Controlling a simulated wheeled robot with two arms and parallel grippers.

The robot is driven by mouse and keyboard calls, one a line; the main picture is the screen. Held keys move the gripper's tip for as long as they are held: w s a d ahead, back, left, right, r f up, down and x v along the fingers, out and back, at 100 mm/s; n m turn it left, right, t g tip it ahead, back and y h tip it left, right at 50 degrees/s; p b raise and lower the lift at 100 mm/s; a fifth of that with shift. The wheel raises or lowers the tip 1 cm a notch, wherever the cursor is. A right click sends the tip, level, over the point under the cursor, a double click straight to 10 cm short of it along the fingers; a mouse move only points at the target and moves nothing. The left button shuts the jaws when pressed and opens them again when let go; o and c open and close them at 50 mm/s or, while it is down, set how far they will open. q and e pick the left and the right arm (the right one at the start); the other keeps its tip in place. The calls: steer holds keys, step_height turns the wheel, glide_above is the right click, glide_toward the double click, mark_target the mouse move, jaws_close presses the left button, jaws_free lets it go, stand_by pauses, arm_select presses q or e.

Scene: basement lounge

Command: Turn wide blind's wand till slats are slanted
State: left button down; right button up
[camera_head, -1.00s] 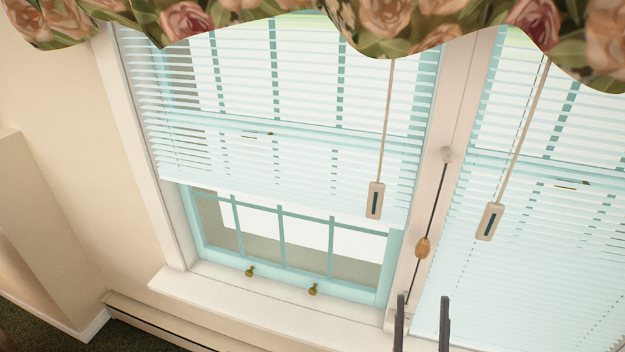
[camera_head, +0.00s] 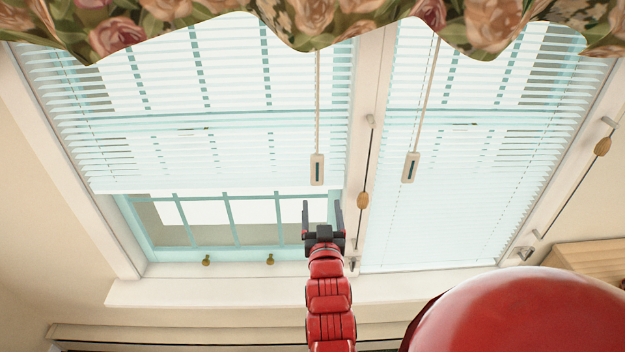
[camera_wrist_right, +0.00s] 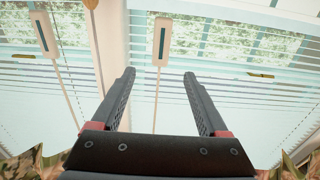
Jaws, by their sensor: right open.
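The left blind (camera_head: 240,150), which looks the wider, is partly raised, with pale slats showing gaps between them. Its wand (camera_head: 317,169) hangs on a cord near its right side and ends in a flat beige handle with a dark strip. My right gripper (camera_head: 322,205) is open and empty, its fingertips just below that handle in the head view. In the upside-down right wrist view, this wand (camera_wrist_right: 161,42) lies beyond the open fingers (camera_wrist_right: 159,75), lined up between them. Contact does not show. My left gripper is not in view.
The right blind (camera_head: 450,210) hangs lower, with a similar wand (camera_head: 411,168). A post (camera_head: 370,90) and a cord with a wooden knob (camera_head: 363,200) stand between the blinds. A floral valance (camera_head: 210,25) hangs above; the sill (camera_head: 200,290) is clear.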

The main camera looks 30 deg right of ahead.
steer(key=b, duration=1.3)
glide_toward(317, 169)
steer(key=x, duration=0.3)
steer(key=p+x, duration=0.2)
steer(key=x, duration=0.2)
steer(key=shift+d+r+p, duration=0.1)
steer(key=shift+d+p, duration=0.05)
steer(key=shift+p, duration=0.2)
steer(key=shift+w+d, duration=0.25)
steer(key=shift+w, duration=0.35)
jaws_close()
